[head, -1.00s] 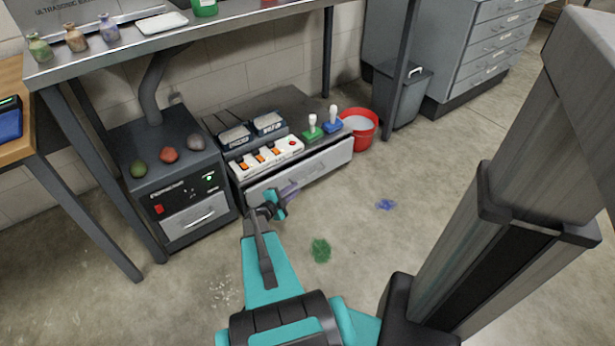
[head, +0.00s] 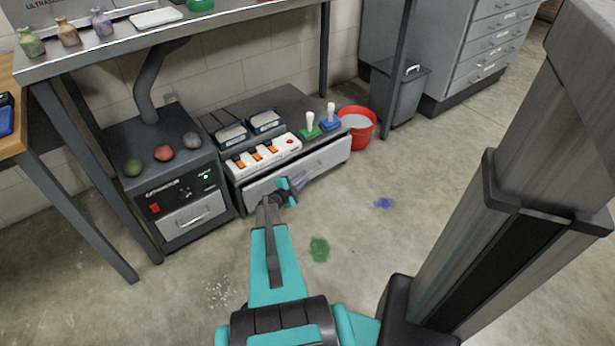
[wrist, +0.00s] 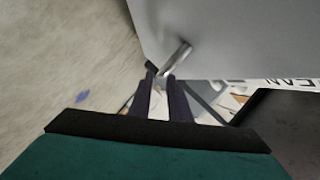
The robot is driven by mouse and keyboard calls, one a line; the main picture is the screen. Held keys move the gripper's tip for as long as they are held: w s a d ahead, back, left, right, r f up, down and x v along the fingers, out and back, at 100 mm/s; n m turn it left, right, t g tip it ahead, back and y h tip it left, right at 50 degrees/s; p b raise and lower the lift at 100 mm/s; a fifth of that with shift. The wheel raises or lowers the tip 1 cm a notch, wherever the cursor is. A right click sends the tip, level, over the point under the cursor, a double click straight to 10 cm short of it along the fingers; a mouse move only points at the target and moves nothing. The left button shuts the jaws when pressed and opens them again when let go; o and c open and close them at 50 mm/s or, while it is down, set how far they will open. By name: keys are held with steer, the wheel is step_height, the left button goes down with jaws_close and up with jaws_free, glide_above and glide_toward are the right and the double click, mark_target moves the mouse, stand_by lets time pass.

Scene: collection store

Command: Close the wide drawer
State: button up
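The wide drawer (head: 325,161) has a light grey front in the low dark cabinet. A dark gap shows above its front, so it appears slightly out. My gripper (head: 299,180) is low in front of the drawer, near its middle. In the wrist view the grey drawer front (wrist: 235,35) fills the upper right, and its metal bar handle (wrist: 176,58) is just beyond my fingertips. My gripper (wrist: 162,80) shows two dark fingers with a gap between them, and I see nothing held. Whether a fingertip touches the handle cannot be told.
Table legs stand nearby.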

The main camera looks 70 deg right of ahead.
mark_target(308, 174)
steer(key=shift+b+x, duration=0.45)
steer(key=shift+x, duration=1.9)
jaws_close()
